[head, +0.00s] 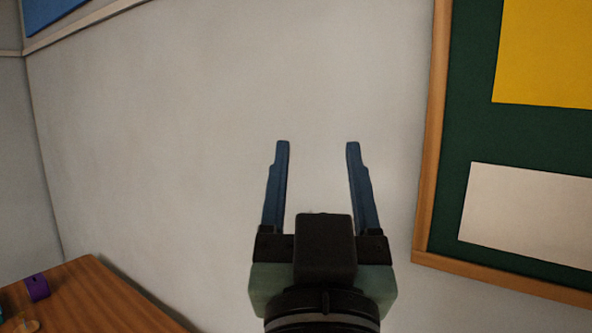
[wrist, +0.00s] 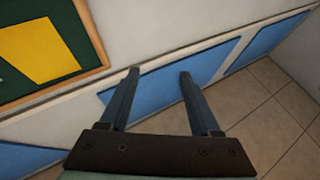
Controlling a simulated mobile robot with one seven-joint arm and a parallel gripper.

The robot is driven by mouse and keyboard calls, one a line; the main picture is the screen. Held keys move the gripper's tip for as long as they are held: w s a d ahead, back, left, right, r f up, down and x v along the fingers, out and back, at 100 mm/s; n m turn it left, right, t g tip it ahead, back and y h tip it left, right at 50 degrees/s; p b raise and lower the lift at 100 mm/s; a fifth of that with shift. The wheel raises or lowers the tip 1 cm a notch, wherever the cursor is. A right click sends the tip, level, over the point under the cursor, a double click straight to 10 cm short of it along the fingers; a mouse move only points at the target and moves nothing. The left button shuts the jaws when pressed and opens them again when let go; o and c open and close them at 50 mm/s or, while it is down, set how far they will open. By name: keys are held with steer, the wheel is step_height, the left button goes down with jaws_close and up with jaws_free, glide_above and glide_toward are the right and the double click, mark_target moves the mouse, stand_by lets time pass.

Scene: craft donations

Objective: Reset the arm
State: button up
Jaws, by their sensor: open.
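My gripper (head: 318,145) is open and empty, with its two blue fingers apart. In the head view it stands in front of a bare pale wall, its fingers pointing up in the picture. In the wrist view my gripper (wrist: 159,73) shows against the lower wall with blue panels, and nothing is between the fingers.
A wooden table (head: 110,292) is at the lower left of the head view, with a purple item (head: 37,288) on it. A wood-framed green board (head: 470,130) hangs at the right. The wrist view shows a tiled floor (wrist: 268,110), clear where visible.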

steer(key=s+a+r+t, duration=0.2)
steer(key=s+r+t, duration=0.1)
steer(key=s+r, duration=0.3)
step_height(320, 180, up, 2)
steer(key=shift+s+r+n+t+y, duration=0.1)
steer(key=shift+s+n+t+y, duration=0.2)
steer(key=shift+t+y, duration=0.1)
stand_by(0.5)
